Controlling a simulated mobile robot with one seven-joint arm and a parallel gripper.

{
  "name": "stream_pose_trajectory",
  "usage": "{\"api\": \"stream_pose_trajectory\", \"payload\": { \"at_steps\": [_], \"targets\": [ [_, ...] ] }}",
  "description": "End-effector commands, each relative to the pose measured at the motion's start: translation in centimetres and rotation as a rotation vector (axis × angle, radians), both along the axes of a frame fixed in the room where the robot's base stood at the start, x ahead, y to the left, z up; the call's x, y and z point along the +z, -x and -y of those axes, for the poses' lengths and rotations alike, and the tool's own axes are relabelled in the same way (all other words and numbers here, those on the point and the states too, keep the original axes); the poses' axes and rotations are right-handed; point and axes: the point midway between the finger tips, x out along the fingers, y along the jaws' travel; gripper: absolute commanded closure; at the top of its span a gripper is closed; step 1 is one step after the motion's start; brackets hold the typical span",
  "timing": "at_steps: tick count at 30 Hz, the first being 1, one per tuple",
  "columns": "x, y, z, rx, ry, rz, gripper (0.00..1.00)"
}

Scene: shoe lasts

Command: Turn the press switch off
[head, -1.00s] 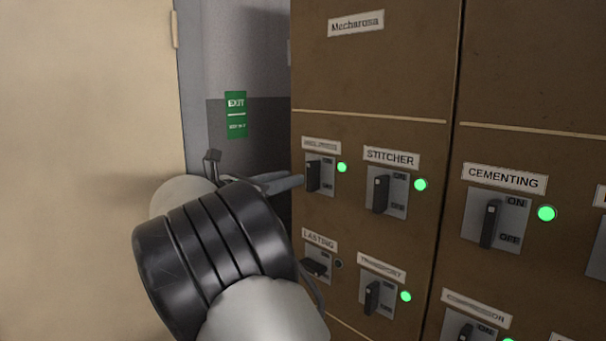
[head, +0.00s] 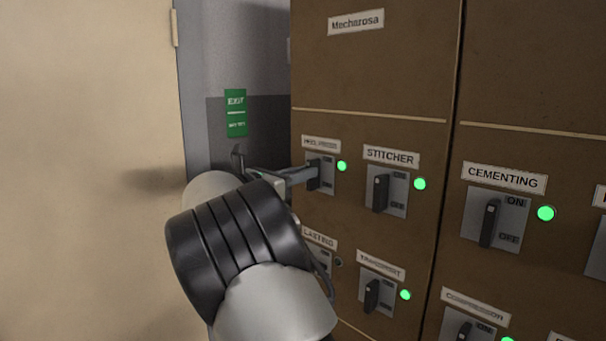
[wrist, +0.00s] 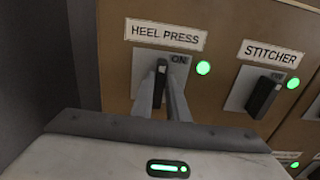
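The heel press switch (wrist: 162,74) has a black lever on a grey plate, under the label "HEEL PRESS". Its lever stands upright toward ON, and the green lamp (wrist: 203,68) to its right is lit. In the head view the switch (head: 314,174) is at the upper left of the brown panel. My gripper (wrist: 163,88) is at this switch, with one finger on each side of the lever. The fingertips are very close to the lever; whether they press on it I cannot tell. The lower part of the plate and the OFF mark are hidden in the wrist view.
The stitcher switch (head: 380,193) is close on the right, lamp lit. The lasting switch (head: 321,260) below is partly hidden by my arm. Transport (head: 372,296) and cementing (head: 490,222) switches are further right. A pale door or wall (head: 90,150) stands left.

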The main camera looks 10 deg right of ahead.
Motion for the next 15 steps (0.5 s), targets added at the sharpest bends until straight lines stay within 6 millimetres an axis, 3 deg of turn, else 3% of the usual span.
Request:
{"api": "stream_pose_trajectory", "payload": {
  "at_steps": [15],
  "targets": [
    [-0.3,0.18,0.09,0.0,-0.092,0.126,1.0]
  ]
}}
